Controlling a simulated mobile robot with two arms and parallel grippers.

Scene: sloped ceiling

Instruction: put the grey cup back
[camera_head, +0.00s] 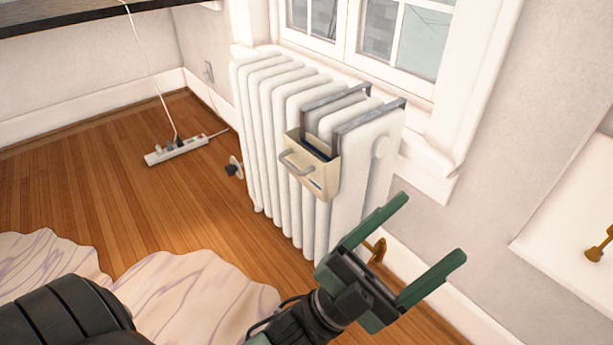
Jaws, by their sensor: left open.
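I see no clearly grey cup in the head view. A beige box-shaped container (318,175) with a small grey front handle hangs on the front of the white radiator by metal hooks. Its top is open and its inside looks dark. My left gripper (436,226) is open, with its two green fingers spread wide and nothing between them. It is in front of and to the right of the container in the picture, apart from it. My right gripper is out of view.
The white radiator (262,130) stands below a window (405,40). A power strip (176,151) with a cable lies on the wooden floor at the left. A pale wavy-edged rug (190,285) lies at the lower left. A dark tabletop edge (60,18) crosses the upper left.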

